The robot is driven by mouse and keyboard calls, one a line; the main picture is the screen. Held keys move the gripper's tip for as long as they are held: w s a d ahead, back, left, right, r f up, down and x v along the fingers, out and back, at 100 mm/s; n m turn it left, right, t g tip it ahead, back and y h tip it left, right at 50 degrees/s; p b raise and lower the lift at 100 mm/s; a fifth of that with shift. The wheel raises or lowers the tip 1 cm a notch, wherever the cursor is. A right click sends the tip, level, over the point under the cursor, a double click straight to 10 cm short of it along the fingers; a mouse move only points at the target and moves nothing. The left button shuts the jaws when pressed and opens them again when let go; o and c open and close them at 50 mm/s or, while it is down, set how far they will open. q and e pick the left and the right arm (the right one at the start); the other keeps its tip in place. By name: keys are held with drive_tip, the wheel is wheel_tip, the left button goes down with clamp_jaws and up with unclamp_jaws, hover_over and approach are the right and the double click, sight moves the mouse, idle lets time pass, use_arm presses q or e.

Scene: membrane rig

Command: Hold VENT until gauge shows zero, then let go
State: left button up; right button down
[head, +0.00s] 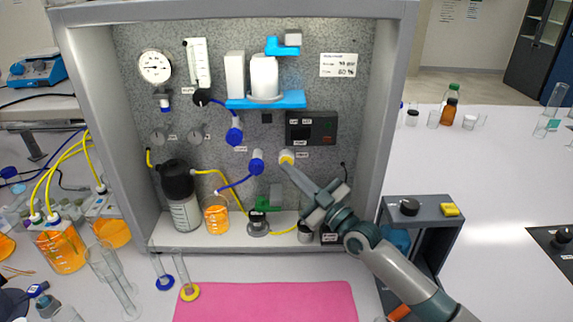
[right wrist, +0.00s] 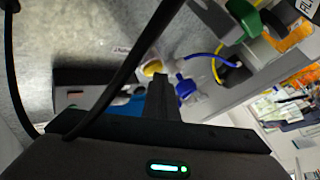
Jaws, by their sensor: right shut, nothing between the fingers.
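The VENT button looks to be the round yellow-capped knob (head: 287,156) on the grey speckled panel, with a small label beside it. It also shows in the right wrist view (right wrist: 153,68). My right gripper (head: 288,168) reaches up from the lower right, its shut, empty fingertips at or just below the knob. In the right wrist view the fingers (right wrist: 160,82) end close to the yellow cap; I cannot tell whether they touch or press it. The round white gauge (head: 155,66) is at the panel's upper left; its needle is too small to read. My left gripper is not in view.
A dark display box (head: 311,129) sits just above the knob. A blue-handled valve (head: 257,162) and tubing are to its left. A dark bottle (head: 180,195) and an orange beaker (head: 216,214) stand on the rig's floor. A pink mat (head: 265,303) lies in front.

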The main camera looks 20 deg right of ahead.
idle(0.4)
drive_tip(key=shift+s+a+p, duration=0.2)
drive_tip(key=shift+s+p, duration=0.5)
drive_tip(key=shift+s, duration=0.2)
drive_tip(key=shift+s, duration=0.1)
drive_tip(key=s+p, duration=0.1)
drive_tip(key=s+a+p, duration=0.1)
drive_tip(key=s, duration=0.1)
drive_tip(key=s+p, duration=0.1)
drive_tip(key=shift+s+a, duration=0.25)
drive_tip(key=shift+s, duration=0.05)
drive_tip(key=shift+f, duration=0.1)
